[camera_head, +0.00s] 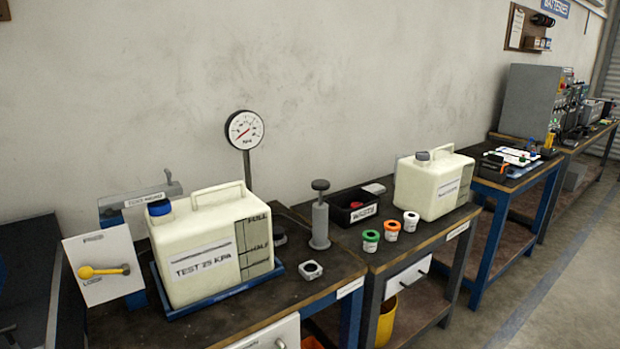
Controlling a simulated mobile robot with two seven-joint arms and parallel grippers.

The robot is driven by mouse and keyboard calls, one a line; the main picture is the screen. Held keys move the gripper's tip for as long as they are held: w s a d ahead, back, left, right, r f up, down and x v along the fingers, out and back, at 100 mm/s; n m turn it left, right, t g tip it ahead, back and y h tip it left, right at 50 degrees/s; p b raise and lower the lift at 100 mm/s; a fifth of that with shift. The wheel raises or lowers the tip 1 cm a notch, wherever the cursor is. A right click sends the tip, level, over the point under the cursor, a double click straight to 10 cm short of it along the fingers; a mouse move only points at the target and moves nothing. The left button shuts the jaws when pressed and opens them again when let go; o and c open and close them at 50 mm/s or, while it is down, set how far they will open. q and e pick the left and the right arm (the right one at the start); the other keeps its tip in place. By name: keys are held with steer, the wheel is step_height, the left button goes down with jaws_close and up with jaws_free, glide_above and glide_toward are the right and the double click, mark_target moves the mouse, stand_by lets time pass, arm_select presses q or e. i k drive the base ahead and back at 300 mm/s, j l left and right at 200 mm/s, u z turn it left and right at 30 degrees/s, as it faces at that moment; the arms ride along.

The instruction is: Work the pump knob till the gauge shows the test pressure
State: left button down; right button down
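The pump (320,223) is an upright grey cylinder with a dark pump knob (320,185) on top, standing near the front tank on the dark bench. The round white gauge (244,130) stands on a thin post behind the tank; its red needle points to the lower left, and its numbers are too small to read. A cream tank (207,262) labelled "TEST 25 KPA" sits in a blue tray (190,311), with a blue cap (159,208). Neither of my grippers shows in this view.
A white panel with a yellow lever (104,270) stands at the left. A black waste box (345,208), small orange, green and black-topped cups (391,230) and a second cream tank (433,185) stand right of the pump.

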mark_target(320, 185)
steer(key=u, duration=0.5)
steer(key=i+l+u, duration=0.1)
steer(key=u, duration=0.25)
steer(key=l+u, duration=1.05)
steer(key=l, duration=0.45)
steer(key=k+l, duration=0.1)
steer(key=l, duration=0.75)
steer(key=k+l+u, duration=0.1)
steer(key=l, duration=0.35)
